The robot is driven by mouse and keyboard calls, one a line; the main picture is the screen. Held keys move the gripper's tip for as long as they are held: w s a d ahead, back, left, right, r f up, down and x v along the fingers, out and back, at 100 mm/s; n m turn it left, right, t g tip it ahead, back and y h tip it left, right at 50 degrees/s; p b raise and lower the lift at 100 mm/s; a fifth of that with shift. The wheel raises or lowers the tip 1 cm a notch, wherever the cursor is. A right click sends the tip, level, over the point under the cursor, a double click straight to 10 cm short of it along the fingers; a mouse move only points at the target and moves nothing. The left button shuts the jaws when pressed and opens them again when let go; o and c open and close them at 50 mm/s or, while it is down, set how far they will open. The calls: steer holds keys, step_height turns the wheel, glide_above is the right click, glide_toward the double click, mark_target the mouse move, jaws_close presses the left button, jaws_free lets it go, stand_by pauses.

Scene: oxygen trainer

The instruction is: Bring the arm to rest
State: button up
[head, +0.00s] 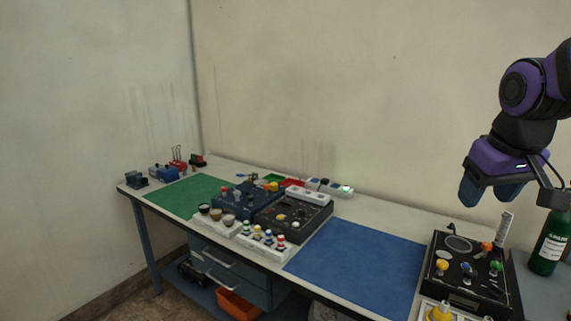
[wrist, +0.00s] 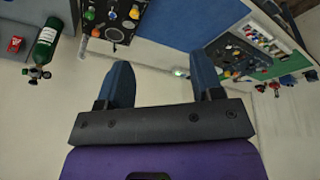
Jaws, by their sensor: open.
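My gripper (head: 492,192) hangs from my purple and black arm at the right of the head view, above the right part of the workbench. Its two blue fingers are apart with nothing between them. In the wrist view my gripper (wrist: 166,84) is also open and empty, the blue fingers spread wide. It touches nothing that I can see. Below it in the head view is a black panel (head: 462,285) with coloured knobs; the panel also shows in the wrist view (wrist: 117,30).
A green bottle (head: 548,243) stands at the far right, near my gripper. A blue mat (head: 360,265) lies bare mid-bench. Further left are dark panels (head: 292,222) with knobs, a green mat (head: 186,192) and small tools. An orange bin (head: 237,304) sits below.

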steer(key=s+a+t, duration=0.1)
steer(key=s+a, duration=0.2)
steer(key=s, duration=0.9)
steer(key=shift+s+r+m+t+y, duration=0.2)
steer(key=shift+r+m+t+y, duration=0.1)
steer(key=shift+r+m, duration=0.15)
